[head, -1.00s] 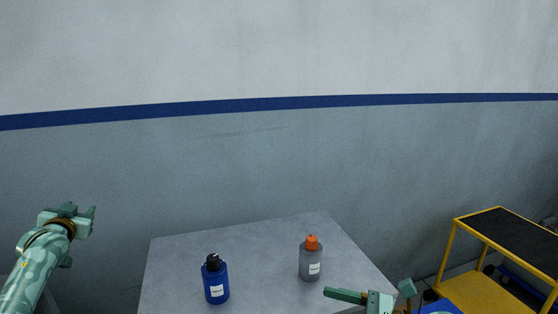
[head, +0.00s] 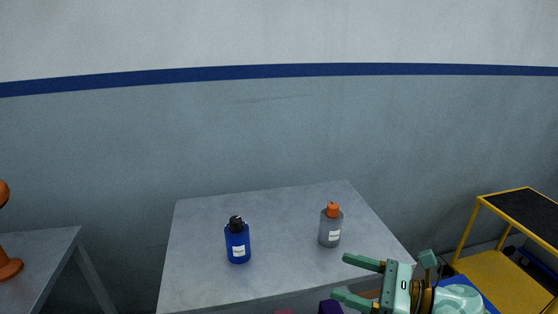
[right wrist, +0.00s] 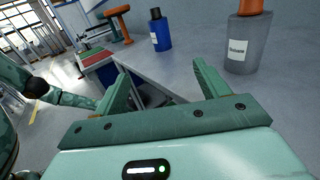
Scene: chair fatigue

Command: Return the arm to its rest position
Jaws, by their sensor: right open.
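My right gripper (head: 342,276) is at the lower right of the head view, its fingers pointing left at the table's front edge. It is open with nothing between the fingers, as the right wrist view (right wrist: 160,70) also shows. A blue bottle with a black cap (head: 238,246) stands upright on the grey table (head: 275,208). A grey bottle with an orange cap (head: 330,229) stands upright to its right. Both bottles are apart from the gripper. The right wrist view shows the blue bottle (right wrist: 160,33) and the grey bottle (right wrist: 244,48) beyond the fingers. My left gripper is out of view.
A yellow cart with a black top (head: 525,208) stands at the right. Another grey table (head: 45,245) with an orange object (head: 8,268) is at the left edge. Purple and reddish items show partly below the middle table's front edge. The table's back half is clear.

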